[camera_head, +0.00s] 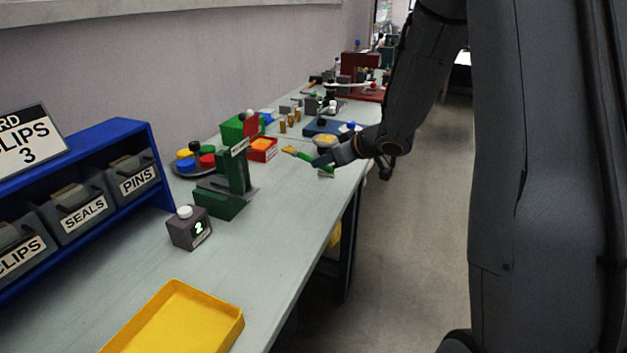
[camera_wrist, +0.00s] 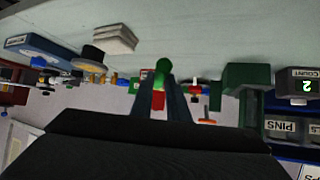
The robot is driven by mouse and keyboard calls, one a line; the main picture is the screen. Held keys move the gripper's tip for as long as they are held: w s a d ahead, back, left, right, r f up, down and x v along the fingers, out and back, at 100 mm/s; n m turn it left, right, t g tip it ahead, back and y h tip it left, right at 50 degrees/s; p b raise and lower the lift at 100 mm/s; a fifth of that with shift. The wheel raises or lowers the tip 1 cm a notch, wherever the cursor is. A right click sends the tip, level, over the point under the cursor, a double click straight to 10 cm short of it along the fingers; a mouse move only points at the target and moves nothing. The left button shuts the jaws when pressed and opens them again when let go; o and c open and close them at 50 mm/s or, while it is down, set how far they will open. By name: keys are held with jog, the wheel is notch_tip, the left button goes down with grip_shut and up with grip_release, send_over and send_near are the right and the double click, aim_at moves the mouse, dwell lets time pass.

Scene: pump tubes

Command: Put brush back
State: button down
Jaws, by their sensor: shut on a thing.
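The brush (camera_head: 303,156) has a green handle and a yellowish tip. My gripper (camera_head: 321,160) is shut on its handle and holds it over the far part of the bench, near the bench's right edge. The brush tip points left and slightly up in the head view. In the wrist view, the green end of the handle (camera_wrist: 163,65) shows between the fingers of my gripper (camera_wrist: 165,88). The rest of the brush is hidden there. I cannot tell how high it is above the bench, or which thing is its holder.
A red tray (camera_head: 263,154) and a green press (camera_head: 225,190) stand to the left. A counter box (camera_head: 188,229) and a yellow tray (camera_head: 180,320) are nearer. A blue bin rack (camera_head: 120,135) is at left.

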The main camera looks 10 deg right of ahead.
jog(key=shift+f, duration=3.95)
jog(key=c, duration=1.7)
grip_release()
jog(key=shift+f, duration=0.1)
jog(key=shift+s+d, duration=0.1)
jog(key=s+d+r+m+h, duration=0.1)
jog(key=s+d+r+h, duration=0.1)
jog(key=s+d+r, duration=0.5)
jog(key=s+a+m+g+h, duration=0.1)
jog(key=s+a+g, duration=0.1)
jog(key=s, duration=0.6)
jog(key=s+a+f+m+g+h, duration=0.1)
jog(key=s+a+m+g, duration=0.1)
jog(key=s, duration=0.6)
jog(key=s+a+f+m+g+h, duration=0.1)
jog(key=s+a+g, duration=0.3)
jog(key=s, duration=0.5)
jog(key=shift+s+a+f+m+g+h, duration=0.1)
jog(key=shift+f+m+g+h, duration=0.25)
jog(key=shift+m, duration=0.35)
